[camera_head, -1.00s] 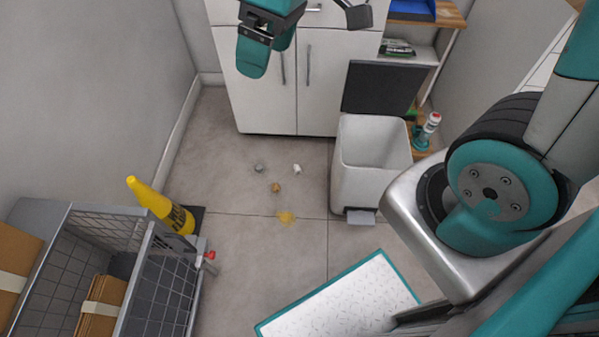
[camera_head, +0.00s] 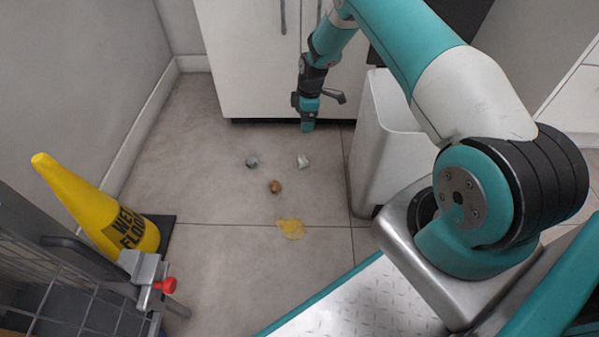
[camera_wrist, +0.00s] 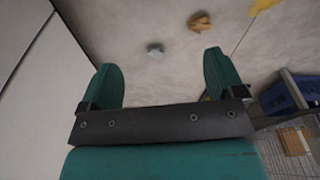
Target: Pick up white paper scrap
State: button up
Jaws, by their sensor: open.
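The white paper scrap (camera_head: 303,161) is a small crumpled piece lying on the grey floor in the head view, near the white bin. My gripper (camera_head: 307,126) hangs pointing down, in front of the cabinet. In the picture it appears just above the scrap, but apart from it. In the wrist view my gripper (camera_wrist: 163,75) has its two teal fingers spread, with nothing between them. I cannot make out the white scrap in the wrist view.
A grey scrap (camera_head: 252,162), a brown scrap (camera_head: 275,186) and a yellow patch (camera_head: 291,228) lie nearby. A white bin (camera_head: 378,150) stands right, white cabinets (camera_head: 255,60) behind. A yellow wet-floor cone (camera_head: 110,215) and a wire cart (camera_head: 60,285) are left.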

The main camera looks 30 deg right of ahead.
jog(key=b, duration=0.2)
send_near(303, 159)
jog(key=f+b, duration=0.1)
jog(key=b, duration=0.1)
jog(key=f+b, duration=0.3)
jog(key=b, duration=0.1)
jog(key=shift+w+a+f, duration=0.1)
jog(key=shift+a+f, duration=0.15)
jog(key=shift+a, duration=0.15)
jog(key=f+b, duration=0.3)
jog(key=f, duration=0.1)
jog(key=f+b, duration=0.1)
jog(key=b, duration=0.1)
jog(key=shift+w+a+f+b, duration=0.2)
jog(key=shift+w+f+b, duration=0.1)
jog(key=shift+f, duration=0.1)
jog(key=shift+r, duration=0.1)
jog(key=c, duration=1)
